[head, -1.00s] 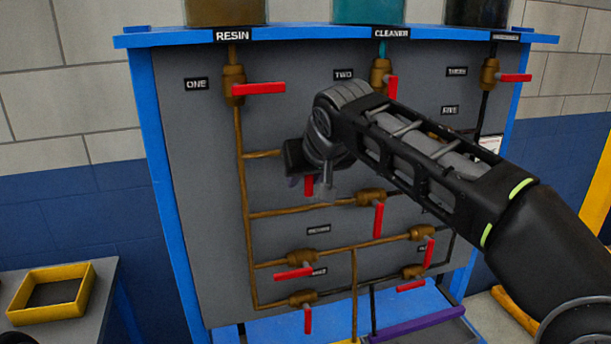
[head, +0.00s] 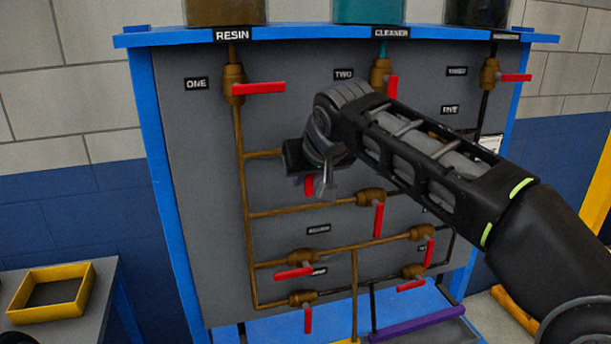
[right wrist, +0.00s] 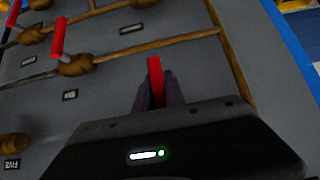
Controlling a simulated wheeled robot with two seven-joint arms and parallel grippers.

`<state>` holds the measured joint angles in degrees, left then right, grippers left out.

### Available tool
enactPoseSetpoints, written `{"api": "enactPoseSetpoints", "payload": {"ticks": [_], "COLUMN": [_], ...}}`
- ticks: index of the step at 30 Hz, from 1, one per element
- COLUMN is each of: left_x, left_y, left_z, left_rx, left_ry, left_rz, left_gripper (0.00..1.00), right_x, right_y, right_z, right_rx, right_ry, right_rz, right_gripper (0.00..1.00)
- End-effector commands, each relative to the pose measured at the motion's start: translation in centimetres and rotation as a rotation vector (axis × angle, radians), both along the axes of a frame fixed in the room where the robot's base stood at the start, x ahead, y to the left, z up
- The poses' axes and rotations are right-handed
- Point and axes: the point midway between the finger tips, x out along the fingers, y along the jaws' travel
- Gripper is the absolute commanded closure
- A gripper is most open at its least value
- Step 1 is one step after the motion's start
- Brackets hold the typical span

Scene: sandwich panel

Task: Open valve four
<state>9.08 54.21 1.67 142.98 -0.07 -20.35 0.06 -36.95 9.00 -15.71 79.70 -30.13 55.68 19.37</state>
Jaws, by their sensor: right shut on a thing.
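My right gripper (head: 303,182) is in front of the grey panel (head: 195,140), at the end of the pipe branch below label TWO. Its fingers are shut on a red valve handle (head: 309,186), which points downward in the head view. In the right wrist view the same handle (right wrist: 156,80) stands up between the two dark fingers (right wrist: 158,92). The valve's body and label are hidden behind my gripper and arm, so I cannot read its number. My left gripper is not in view.
Valve one (head: 258,88) has its red handle sideways, across its vertical pipe. Another valve (head: 371,197) has its handle hanging down, right of my gripper. Several more valves sit lower on the panel. A yellow tray (head: 17,306) stands on the table at left.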

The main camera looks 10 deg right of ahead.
Motion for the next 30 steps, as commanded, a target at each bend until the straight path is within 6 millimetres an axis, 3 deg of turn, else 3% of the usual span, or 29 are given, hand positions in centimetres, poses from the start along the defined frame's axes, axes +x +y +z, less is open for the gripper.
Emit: {"api": "enactPoseSetpoints", "payload": {"ticks": [20, 30], "left_x": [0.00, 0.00], "left_y": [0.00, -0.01], "left_z": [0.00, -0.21], "left_rx": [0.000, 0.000], "left_ry": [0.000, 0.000], "left_rz": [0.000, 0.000], "left_gripper": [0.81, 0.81], "right_x": [-0.01, -0.04], "right_y": [-0.01, 0.28], "right_z": [0.05, 0.04], "right_rx": [0.003, 0.092], "right_ry": [0.000, 0.006], "right_rz": [0.000, -0.002], "right_gripper": [1.00, 1.00]}}
